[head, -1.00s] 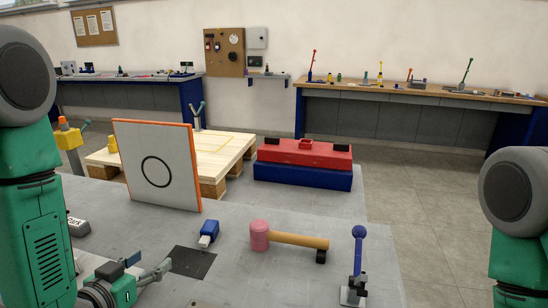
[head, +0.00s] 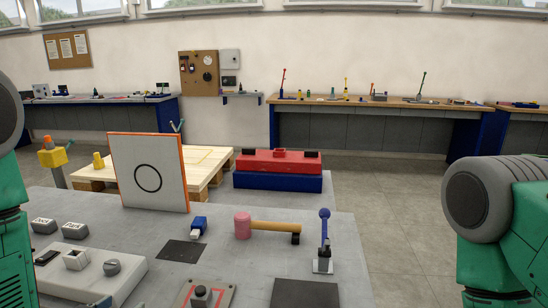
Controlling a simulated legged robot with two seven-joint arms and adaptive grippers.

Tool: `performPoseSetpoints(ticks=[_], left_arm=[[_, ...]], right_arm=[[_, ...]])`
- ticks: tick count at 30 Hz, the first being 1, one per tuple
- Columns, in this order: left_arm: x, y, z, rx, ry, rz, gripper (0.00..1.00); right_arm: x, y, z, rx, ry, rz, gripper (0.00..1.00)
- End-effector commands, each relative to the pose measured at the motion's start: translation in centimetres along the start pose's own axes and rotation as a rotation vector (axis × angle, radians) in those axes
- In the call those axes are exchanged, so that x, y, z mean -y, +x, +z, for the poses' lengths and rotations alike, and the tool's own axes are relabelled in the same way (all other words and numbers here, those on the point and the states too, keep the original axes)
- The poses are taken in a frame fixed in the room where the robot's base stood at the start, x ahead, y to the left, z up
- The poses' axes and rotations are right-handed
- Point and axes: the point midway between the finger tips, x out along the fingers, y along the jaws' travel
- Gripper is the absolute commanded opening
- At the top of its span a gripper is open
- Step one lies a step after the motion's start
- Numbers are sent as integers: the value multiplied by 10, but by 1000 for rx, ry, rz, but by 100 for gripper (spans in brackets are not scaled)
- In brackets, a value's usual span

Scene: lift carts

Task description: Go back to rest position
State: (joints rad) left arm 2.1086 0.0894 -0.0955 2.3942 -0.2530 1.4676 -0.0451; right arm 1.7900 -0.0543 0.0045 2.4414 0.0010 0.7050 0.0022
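My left arm (head: 10,200) shows at the left edge as a green link and dark joint, and its gripper is out of view. My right arm (head: 500,225) shows at the right edge, and its gripper is also out of view. The grey table (head: 335,240) fills the lower middle. No object is seen held.
On the table are an upright white board (head: 150,178) with a circle, a pink mallet (head: 243,225), a blue lever (head: 324,235), a blue connector (head: 198,226) and a grey switch block (head: 85,268). A red-and-blue block (head: 278,180) and a pallet (head: 205,165) lie beyond.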

Motion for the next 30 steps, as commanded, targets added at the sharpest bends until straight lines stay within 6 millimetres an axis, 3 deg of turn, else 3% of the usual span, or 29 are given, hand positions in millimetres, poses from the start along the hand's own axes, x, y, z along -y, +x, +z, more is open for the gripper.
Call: performPoseSetpoints(ticks=[8, 13, 17, 21, 25, 30], left_arm=[[-7, -14, 74, 245, -20, -6, 55], [-21, -38, 136, 473, -32, -15, 55], [-36, -73, 194, 709, -43, -26, 55], [-51, -124, 247, 961, -55, -41, 55], [-56, -153, 270, 1089, -66, -50, 55], [-56, -162, 277, 1130, -72, -52, 55]], right_arm=[[0, 0, 0, -1, 0, 0, 79], [0, 0, 0, 0, -1, 0, 79], [0, 0, 0, 0, -1, 0, 79], [0, 0, 0, 0, 0, 0, 79], [0, 0, 0, 0, 0, 0, 79], [0, 0, 0, 0, 0, 0, 79]])
